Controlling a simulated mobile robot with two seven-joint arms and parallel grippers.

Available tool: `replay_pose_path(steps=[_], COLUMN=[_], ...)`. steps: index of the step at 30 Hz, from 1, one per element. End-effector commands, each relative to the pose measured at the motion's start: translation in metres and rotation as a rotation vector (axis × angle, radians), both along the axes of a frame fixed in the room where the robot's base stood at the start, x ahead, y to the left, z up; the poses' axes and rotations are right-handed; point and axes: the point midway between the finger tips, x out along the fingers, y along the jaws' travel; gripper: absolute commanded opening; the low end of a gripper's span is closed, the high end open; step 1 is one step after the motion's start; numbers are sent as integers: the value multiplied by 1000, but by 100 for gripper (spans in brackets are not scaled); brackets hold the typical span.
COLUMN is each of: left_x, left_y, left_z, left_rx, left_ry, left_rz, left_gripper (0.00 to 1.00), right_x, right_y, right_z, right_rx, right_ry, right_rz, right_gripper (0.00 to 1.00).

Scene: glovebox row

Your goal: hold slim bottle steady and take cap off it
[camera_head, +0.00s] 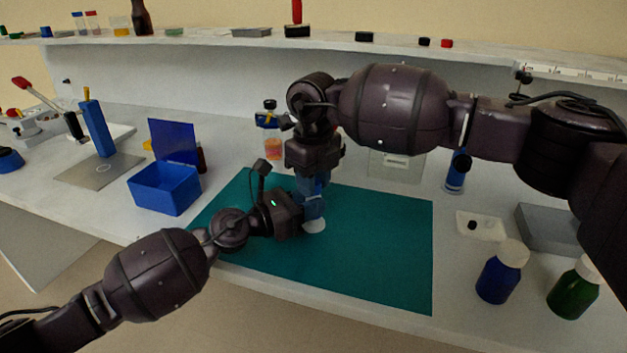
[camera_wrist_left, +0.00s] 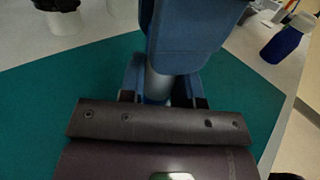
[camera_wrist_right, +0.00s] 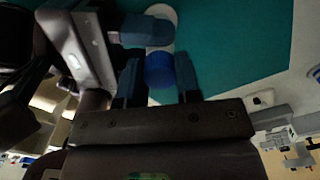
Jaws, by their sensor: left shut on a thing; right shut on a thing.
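The slim bottle is white and upright over the green mat, mostly hidden by my grippers; its lower end (camera_head: 314,226) shows in the head view. In the left wrist view its pale body (camera_wrist_left: 157,86) stands between the fingers of my left gripper (camera_wrist_left: 163,80), which is shut on it. The blue cap (camera_wrist_right: 159,70) shows in the right wrist view between the fingers of my right gripper (camera_wrist_right: 158,78), which is shut on it from above. My left gripper's finger (camera_wrist_right: 145,30) is close beside.
The green mat (camera_head: 385,245) is otherwise clear. A blue open box (camera_head: 165,190) stands left of it. A blue bottle (camera_head: 498,278) and a green bottle (camera_head: 572,293) stand at the right. A small white tray (camera_head: 482,233) and a grey block (camera_head: 548,230) lie behind them.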

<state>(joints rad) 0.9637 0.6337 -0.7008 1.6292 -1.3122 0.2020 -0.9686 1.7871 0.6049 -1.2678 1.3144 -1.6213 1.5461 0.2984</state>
Motion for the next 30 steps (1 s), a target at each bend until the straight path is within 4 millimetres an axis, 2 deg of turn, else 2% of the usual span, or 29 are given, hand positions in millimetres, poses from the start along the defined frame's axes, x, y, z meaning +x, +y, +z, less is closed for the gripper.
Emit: replay_pose_path(steps=[30], left_x=[0], left_y=[0], left_z=[0], left_rx=[0], left_ry=[0], left_rz=[0], left_gripper=[0], right_x=[0], right_y=[0], right_z=[1], right_rx=[0], right_ry=[0], right_rz=[1445], right_gripper=[2])
